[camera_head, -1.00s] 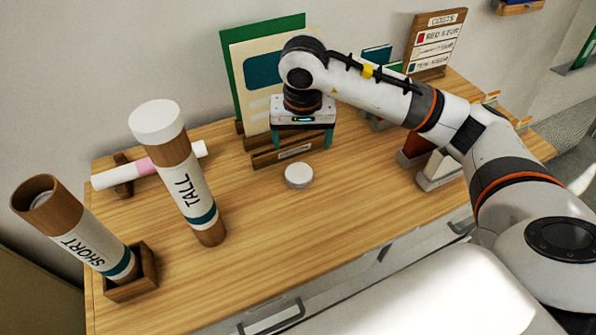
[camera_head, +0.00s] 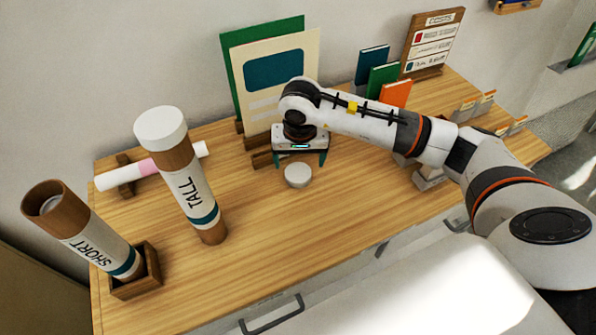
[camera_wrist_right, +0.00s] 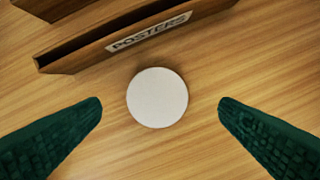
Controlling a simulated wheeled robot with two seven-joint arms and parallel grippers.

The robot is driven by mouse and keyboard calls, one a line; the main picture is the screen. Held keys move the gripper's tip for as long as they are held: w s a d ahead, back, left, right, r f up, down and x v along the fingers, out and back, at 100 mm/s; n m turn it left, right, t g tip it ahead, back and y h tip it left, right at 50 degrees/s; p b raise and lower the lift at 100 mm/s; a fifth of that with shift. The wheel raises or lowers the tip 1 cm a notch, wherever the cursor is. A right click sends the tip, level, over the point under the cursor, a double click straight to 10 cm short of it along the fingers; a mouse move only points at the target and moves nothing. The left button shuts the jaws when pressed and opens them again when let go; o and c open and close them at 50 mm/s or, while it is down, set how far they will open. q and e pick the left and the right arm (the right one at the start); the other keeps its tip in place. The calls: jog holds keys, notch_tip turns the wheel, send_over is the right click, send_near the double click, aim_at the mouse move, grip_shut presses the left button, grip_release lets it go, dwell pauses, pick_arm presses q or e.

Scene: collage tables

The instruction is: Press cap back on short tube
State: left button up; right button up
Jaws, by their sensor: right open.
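The white round cap (camera_head: 298,175) lies flat on the wooden table. In the right wrist view the cap (camera_wrist_right: 157,97) sits midway between two green fingertips, touching neither. My right gripper (camera_head: 300,162) is open, pointing down just above and behind the cap; its fingers also show in the right wrist view (camera_wrist_right: 160,108). The short tube (camera_head: 88,238), labelled SHORT, stands tilted in a small wooden holder (camera_head: 137,287) at the left front, its top end open. My left gripper is not in view.
The tall tube (camera_head: 188,190), with a white cap on, stands between the short tube and my right gripper. A rolled paper (camera_head: 140,172) lies behind it. The poster rack (camera_wrist_right: 130,38) is close behind the cap. Table in front of the cap is clear.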

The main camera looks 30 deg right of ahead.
aim_at(298, 172)
jog(key=f+p, duration=0.1)
jog(key=f, duration=0.2)
jog(key=shift+w+a+f+p, duration=0.1)
jog(key=shift+w+f+p, duration=0.1)
jog(key=shift+f+p, duration=0.2)
jog(key=shift+w+f, duration=0.1)
jog(key=shift+f, duration=0.4)
jog(key=c, duration=1.1)
